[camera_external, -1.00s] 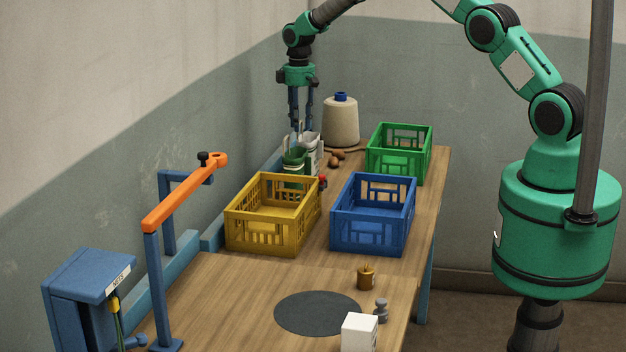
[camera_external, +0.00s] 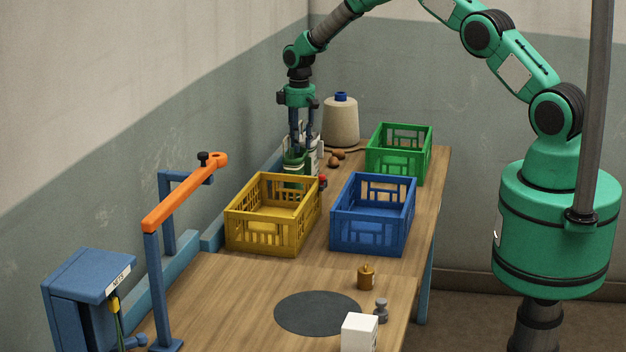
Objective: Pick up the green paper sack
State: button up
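The green paper sack (camera_external: 294,163) stands near the far left of the table, behind the yellow crate, whose rim hides its lower part. A white sack (camera_external: 315,147) stands close behind it to the right. My gripper (camera_external: 301,150) points straight down with its fingertips at the top of the green sack. The fingers look spread apart, but their tips overlap the sacks, so I cannot tell whether they touch or grip anything.
A yellow crate (camera_external: 273,233), a blue crate (camera_external: 370,231) and a green crate (camera_external: 399,160) stand nearby. A thread cone (camera_external: 341,124) stands behind. An orange-topped frame (camera_external: 185,192) rises at left. A dark round mat (camera_external: 318,313) lies in front.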

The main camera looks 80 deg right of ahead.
aim_at(300, 155)
jog(key=shift+s+f, duration=0.15)
jog(key=shift+f, duration=2.3)
grip_shut()
